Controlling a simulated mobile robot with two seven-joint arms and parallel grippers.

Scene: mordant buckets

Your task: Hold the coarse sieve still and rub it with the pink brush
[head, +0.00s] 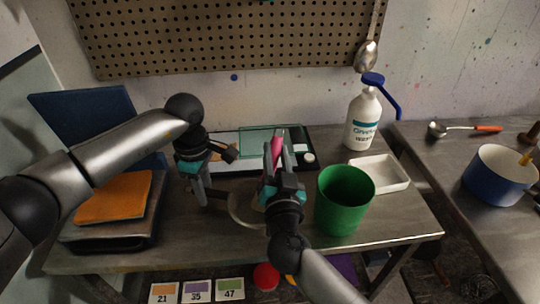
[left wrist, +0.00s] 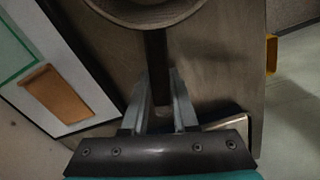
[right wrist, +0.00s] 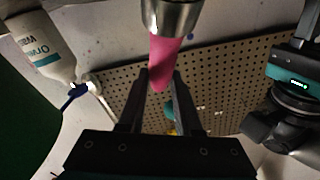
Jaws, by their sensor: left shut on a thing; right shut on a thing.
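The coarse sieve (head: 238,211) is a round, pale-rimmed thing at the middle of the table, partly hidden behind my right gripper. Its rim shows at the top of the left wrist view (left wrist: 145,20). My left gripper (head: 204,196) is shut on the sieve's dark handle (left wrist: 156,62), left of the rim. The pink brush (head: 277,143) is in my right gripper (head: 275,165), over the sieve's right side. In the right wrist view, its pink handle (right wrist: 161,60) and metal collar (right wrist: 172,14) show between the fingers. I cannot tell whether the bristles touch the sieve.
A green bucket (head: 342,200) stands close right of my right gripper. A white tray (head: 381,174) and a white bottle with blue pump (head: 362,120) are beyond it. An orange cloth-like pad (head: 113,198) lies at the left.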

